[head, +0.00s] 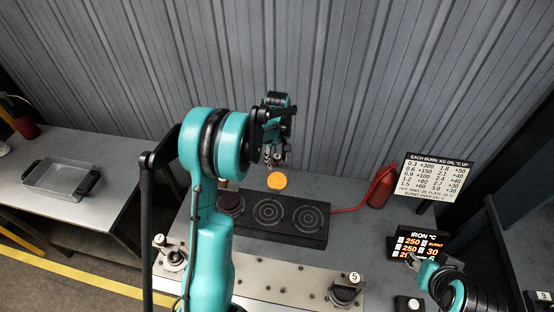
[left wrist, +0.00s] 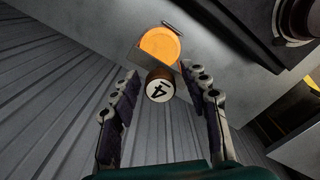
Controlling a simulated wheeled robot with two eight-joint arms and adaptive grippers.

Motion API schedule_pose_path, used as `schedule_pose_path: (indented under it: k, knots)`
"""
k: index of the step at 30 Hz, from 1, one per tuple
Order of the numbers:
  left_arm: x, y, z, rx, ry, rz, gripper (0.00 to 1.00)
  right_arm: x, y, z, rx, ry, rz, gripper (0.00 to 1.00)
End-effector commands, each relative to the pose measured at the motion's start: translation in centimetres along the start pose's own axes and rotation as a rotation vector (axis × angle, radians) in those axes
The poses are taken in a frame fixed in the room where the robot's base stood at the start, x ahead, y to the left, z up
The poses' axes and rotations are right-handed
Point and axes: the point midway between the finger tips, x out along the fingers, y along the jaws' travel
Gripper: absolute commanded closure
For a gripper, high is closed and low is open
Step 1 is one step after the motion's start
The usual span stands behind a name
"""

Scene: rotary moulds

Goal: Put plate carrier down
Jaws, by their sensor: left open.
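An orange disc (head: 277,181) shows just below my left gripper (head: 274,157) in the head view, over the back edge of the bench. My left gripper (left wrist: 158,73) is open, one finger on each side of that cylinder, with gaps visible. I cannot tell whether the carrier rests on something. My right gripper (head: 413,260) is small at the lower right, its jaws unclear.
A black block with ringed round plates (head: 283,236) lies below the disc. A red extinguisher-like bottle (head: 382,187), a temperature sign (head: 432,178) and an iron display (head: 416,246) stand to the right. A grey tray (head: 62,178) sits on the left bench. A corrugated wall (head: 350,80) closes the back.

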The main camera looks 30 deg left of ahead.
Motion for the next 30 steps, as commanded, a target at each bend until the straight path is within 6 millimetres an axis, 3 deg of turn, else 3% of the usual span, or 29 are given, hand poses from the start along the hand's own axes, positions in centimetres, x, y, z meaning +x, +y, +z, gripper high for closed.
schedule_pose_path:
  k: [12,20,25,30]
  knots:
    - [-8.8,0.0,0.0,0.000,0.000,0.000,0.54,-1.2,0.0,-0.9,0.000,0.000,0.000,0.60]
    - [-11.6,-0.1,0.2,0.006,0.002,0.002,0.54,-1.4,0.0,-1.0,0.000,0.000,0.000,0.60]
    - [-13.6,-0.8,2.2,0.085,0.034,0.035,0.54,-1.4,0.0,-1.0,0.000,0.000,0.000,0.60]
    - [-16.3,-2.4,6.3,0.248,0.104,0.099,0.54,-1.4,0.0,-1.0,0.000,0.000,0.000,0.60]
